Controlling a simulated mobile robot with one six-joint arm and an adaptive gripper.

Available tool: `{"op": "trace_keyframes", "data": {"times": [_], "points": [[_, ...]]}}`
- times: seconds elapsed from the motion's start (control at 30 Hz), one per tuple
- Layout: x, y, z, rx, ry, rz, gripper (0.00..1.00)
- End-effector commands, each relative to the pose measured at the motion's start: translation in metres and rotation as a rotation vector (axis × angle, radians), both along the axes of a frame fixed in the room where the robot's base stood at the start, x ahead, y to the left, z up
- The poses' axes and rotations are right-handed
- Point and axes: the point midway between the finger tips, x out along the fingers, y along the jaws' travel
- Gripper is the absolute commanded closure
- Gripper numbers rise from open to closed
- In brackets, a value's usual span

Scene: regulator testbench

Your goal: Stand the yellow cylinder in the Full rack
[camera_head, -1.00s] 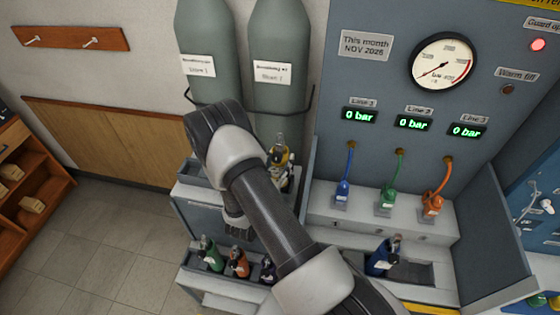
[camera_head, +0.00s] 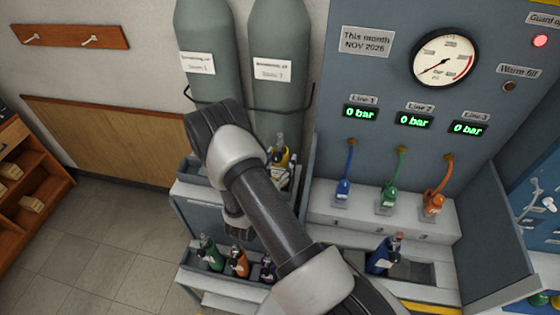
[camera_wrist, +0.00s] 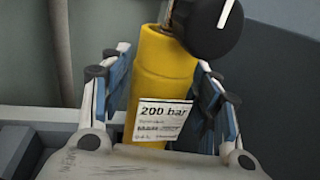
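The yellow cylinder (camera_wrist: 163,80) has a black valve top and a white "200 bar" label. In the wrist view it stands between the fingers of my gripper (camera_wrist: 166,75), with the blue pads close against both its sides. It leans slightly in that picture, and its lower end is hidden behind my gripper. In the head view the yellow cylinder (camera_head: 281,157) shows beside my arm, in front of the big grey tanks. My arm hides most of the gripper there. I cannot read any sign naming the Full rack.
Green (camera_head: 211,254), orange (camera_head: 239,262) and dark cylinders stand in a lower rack. Two tall grey tanks (camera_head: 282,110) stand behind. Blue, green and orange line fittings sit below displays reading 0 bar.

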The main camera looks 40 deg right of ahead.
Motion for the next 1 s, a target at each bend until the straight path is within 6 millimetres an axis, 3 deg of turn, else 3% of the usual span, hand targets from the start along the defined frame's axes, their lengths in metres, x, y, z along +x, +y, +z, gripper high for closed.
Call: {"op": "trace_keyframes", "data": {"times": [0.13,0.57,1.0], "points": [[0.0,0.0,-0.001,0.001,0.002,0.0,0.32],[-0.004,0.009,-0.003,0.005,0.006,0.003,0.32],[-0.047,0.085,-0.001,0.001,0.004,0.006,0.32]]}}
